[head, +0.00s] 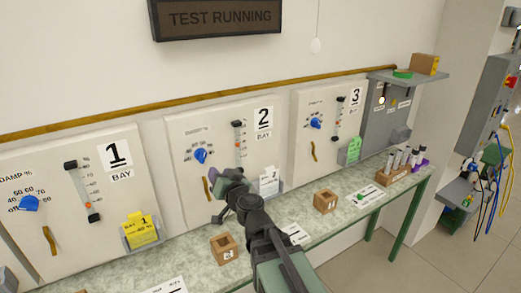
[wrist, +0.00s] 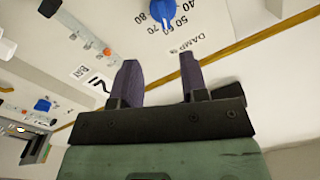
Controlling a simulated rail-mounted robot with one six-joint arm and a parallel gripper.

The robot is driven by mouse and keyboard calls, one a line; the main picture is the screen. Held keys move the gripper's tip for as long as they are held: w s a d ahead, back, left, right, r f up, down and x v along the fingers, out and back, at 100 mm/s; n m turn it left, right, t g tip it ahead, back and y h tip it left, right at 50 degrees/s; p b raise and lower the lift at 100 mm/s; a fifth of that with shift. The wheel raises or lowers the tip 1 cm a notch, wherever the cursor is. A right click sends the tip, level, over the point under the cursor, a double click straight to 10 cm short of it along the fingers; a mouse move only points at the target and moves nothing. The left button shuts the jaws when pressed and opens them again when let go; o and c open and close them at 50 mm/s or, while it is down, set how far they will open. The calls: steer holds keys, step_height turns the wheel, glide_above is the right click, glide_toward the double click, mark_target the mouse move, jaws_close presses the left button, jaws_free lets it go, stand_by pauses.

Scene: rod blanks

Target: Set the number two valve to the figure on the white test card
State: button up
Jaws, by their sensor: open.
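The bay 2 panel (head: 181,130) carries a blue dial knob (head: 200,156) with a ring of figures. It also carries an upright scale with a slider (head: 239,145) and a "2 BAY" plate (head: 263,120). In the wrist view the same blue knob (wrist: 163,10) is upside down, beyond my fingertips, with figures 40 to 80 and "DAMP %" beside it. The white card (head: 269,181) stands in a holder below the plate; its figure is too small to read. My gripper (wrist: 157,62) is open and empty, apart from the knob.
Bay 1 (head: 114,154) with a yellow card (head: 140,229) and bay 3 (head: 355,96) with a green card (head: 354,149) flank it. The bench (head: 205,270) holds small wooden blocks (head: 325,201), labels and a tube rack (head: 394,176). A "TEST RUNNING" sign (head: 218,18) hangs above.

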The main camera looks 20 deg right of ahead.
mark_target(204, 158)
steer(key=shift+n, duration=0.3)
steer(key=w, duration=0.3)
steer(key=w+a, duration=0.1)
steer(key=w, duration=0.3)
steer(key=w+a, duration=0.1)
steer(key=w, duration=0.2)
steer(key=shift+w+a, duration=0.1)
steer(key=shift+w, duration=0.3)
jaws_close()
